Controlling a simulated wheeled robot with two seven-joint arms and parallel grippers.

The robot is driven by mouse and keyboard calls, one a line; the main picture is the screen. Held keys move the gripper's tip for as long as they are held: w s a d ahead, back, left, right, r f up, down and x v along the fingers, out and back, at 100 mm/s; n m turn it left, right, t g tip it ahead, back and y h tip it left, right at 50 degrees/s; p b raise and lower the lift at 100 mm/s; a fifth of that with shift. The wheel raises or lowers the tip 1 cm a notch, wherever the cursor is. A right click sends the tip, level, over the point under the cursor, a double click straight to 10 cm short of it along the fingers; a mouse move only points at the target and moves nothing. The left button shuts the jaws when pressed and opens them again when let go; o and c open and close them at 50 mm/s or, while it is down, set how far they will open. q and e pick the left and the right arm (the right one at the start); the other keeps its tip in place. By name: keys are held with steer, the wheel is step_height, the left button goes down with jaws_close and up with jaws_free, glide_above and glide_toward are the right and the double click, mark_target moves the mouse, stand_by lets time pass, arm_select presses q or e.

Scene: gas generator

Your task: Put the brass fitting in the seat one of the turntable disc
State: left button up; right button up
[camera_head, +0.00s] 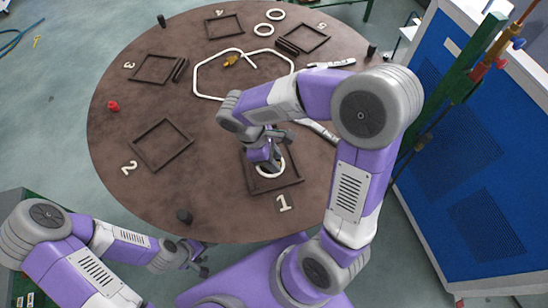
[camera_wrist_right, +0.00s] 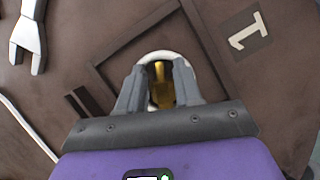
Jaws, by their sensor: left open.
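The brass fitting (camera_wrist_right: 160,85) shows in the right wrist view between the fingers of my right gripper (camera_wrist_right: 160,88), which look closed on its sides. It is over the white ring (camera_wrist_right: 152,57) inside the square frame of seat one (camera_wrist_right: 113,40); whether it touches the disc is hidden. In the head view my right gripper (camera_head: 271,160) points down into seat one (camera_head: 290,184) of the brown turntable disc (camera_head: 215,205), and the fitting is hidden there. My left gripper (camera_head: 197,262) is open and empty off the disc's near edge.
Seat two (camera_head: 140,150) is empty. A small yellow-brass part (camera_head: 231,61) lies near the white bent outline (camera_head: 197,82). A blue cabinet (camera_head: 470,150) stands at right.

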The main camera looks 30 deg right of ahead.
steer(key=shift+s+f, duration=0.15)
steer(key=p+v, duration=0.3)
steer(key=v, duration=0.9)
stand_by(0.6)
